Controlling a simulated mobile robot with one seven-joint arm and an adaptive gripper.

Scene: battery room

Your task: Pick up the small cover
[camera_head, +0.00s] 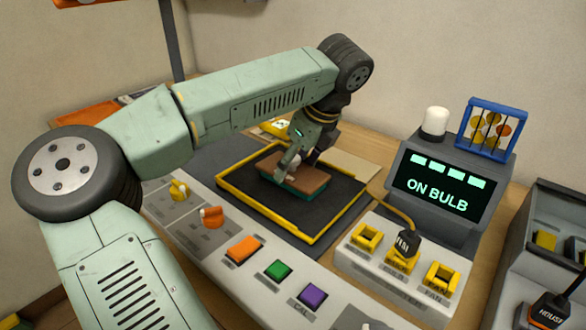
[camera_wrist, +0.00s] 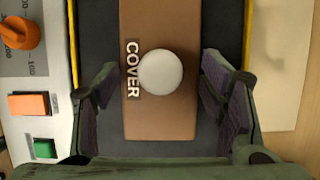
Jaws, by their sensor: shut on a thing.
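The small cover (camera_head: 308,181) is a flat brown board with a round white knob (camera_wrist: 160,72) and the label COVER beside it. In the head view it lies on or just over a teal base (camera_head: 303,193) inside the yellow-edged dark mat. My gripper (camera_head: 298,168) is above the cover with its fingers down. The knob stands free between the fingers. Whether the cover touches the base is hard to tell.
The yellow frame (camera_head: 288,231) surrounds the dark mat. A grey panel with orange (camera_head: 243,249), green (camera_head: 278,271) and purple (camera_head: 311,295) buttons lies in front. A console (camera_head: 435,190) reading ON BULB stands at right, with yellow sockets and a cabled plug (camera_head: 406,243) before it.

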